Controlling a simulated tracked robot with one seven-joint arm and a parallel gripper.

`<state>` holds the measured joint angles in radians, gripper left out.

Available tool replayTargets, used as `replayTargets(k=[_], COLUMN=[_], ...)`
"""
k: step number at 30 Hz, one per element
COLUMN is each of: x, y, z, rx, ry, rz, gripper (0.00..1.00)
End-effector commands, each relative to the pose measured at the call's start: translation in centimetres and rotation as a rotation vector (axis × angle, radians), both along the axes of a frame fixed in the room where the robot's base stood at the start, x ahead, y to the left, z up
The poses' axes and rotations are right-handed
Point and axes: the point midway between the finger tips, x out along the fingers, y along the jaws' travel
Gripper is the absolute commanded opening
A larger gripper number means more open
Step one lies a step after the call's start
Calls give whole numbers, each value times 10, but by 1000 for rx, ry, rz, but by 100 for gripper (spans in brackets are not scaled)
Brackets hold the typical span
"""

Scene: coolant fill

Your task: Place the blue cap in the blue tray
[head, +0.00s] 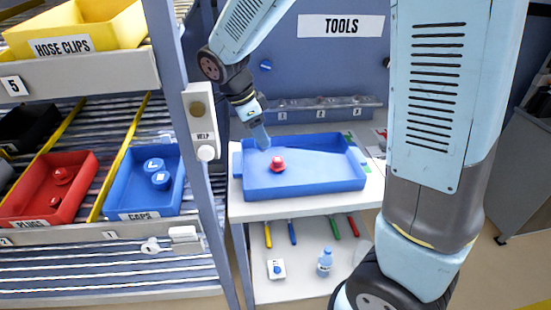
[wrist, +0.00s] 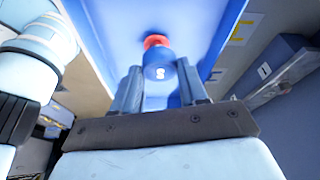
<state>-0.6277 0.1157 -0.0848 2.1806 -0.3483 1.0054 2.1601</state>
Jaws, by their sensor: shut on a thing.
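The blue tray (head: 310,188) sits on the white bench in the head view. It fills the upper middle of the wrist view. A red plug-like piece (head: 277,163) stands on the tray floor toward the left. My gripper (head: 262,142) points down over the tray's left part, close to the red piece. The red piece (wrist: 156,41) shows just beyond the cap. In the head view I cannot clearly tell the cap from the fingers.
On the left rack stand a red PLUGS bin (head: 20,206) and a blue CAPS bin (head: 130,200) with blue caps inside. A clear rail (head: 320,110) with numbered places runs behind the tray. The right part of the tray is clear.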

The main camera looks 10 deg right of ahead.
Motion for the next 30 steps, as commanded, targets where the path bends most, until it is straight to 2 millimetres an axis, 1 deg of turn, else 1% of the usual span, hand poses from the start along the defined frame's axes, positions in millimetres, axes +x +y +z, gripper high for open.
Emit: replayTargets(k=[1, 3, 6, 11, 18, 21, 29, 30], x=[-1, -1, 0, 0, 0, 0, 0, 0], y=[0, 0, 0, 0, 0, 0, 0, 0], z=[-10, -19, -29, -37, -66, -70, -71, -71], rx=[-3, -1, 0, 0, -1, 0, 0, 0], ry=[4, 2, 1, 2, 2, 0, 0, 0], rz=[1, 0, 1, 0, 0, 0, 0, 0], gripper=[14, 14, 14, 14, 14, 14, 14, 44])
